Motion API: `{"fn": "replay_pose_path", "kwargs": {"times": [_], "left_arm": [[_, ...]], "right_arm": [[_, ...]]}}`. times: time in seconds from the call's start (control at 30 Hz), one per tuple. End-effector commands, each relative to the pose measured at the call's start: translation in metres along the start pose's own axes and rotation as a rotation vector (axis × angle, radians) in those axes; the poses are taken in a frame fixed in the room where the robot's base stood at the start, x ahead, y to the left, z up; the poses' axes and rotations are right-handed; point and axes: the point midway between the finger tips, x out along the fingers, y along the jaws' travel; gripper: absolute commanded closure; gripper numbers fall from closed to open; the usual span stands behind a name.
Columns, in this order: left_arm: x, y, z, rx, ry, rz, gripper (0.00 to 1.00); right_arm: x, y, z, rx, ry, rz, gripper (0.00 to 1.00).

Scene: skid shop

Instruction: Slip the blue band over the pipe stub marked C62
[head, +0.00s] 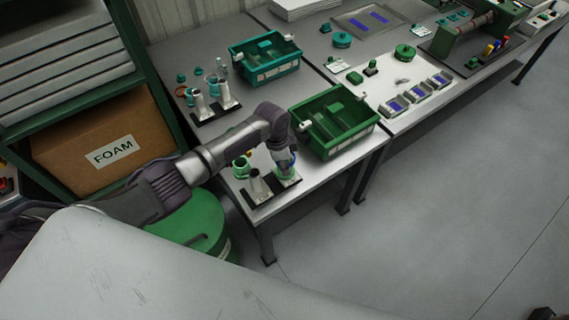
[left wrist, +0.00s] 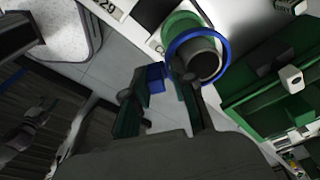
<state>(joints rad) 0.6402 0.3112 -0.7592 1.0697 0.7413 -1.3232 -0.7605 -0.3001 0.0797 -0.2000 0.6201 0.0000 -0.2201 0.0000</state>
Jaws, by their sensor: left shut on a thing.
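My left gripper (head: 285,158) is over the right-hand stub of a dark two-stub base on the near table corner. In the left wrist view its fingers (left wrist: 160,98) are shut on the blue band (left wrist: 227,62). The band appears around the mouth of a grey pipe stub (left wrist: 205,66), with a green ring (left wrist: 181,22) behind it. How far down the band sits is not clear. A label beside this stub (left wrist: 154,42) starts with C; the rest is hidden. The neighbouring stub (head: 256,184) stands upright to the left. My right gripper is not seen.
A green bin (head: 352,145) stands just right of the arm, close to the stubs. A teal bin (head: 266,72) and another pair of stubs (head: 200,108) are farther back. A green drum (head: 200,225) stands left of the table. The floor at right is mostly clear.

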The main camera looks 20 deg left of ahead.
Motion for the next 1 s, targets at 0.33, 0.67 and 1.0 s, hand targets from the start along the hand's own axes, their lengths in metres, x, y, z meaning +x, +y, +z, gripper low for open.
{"fn": "replay_pose_path", "kwargs": {"times": [0.33,0.67,1.0], "left_arm": [[0.0017,-0.0005,0.0001,0.0,0.0,-0.001,0.92],[0.0031,-0.0005,0.0006,0.0,0.0,-0.001,0.45],[0.0028,-0.001,0.0007,0.0,0.0,-0.002,0.25]], "right_arm": [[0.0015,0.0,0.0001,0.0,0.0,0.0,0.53],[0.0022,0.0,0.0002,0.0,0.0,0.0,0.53],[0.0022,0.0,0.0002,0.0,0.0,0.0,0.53]]}}
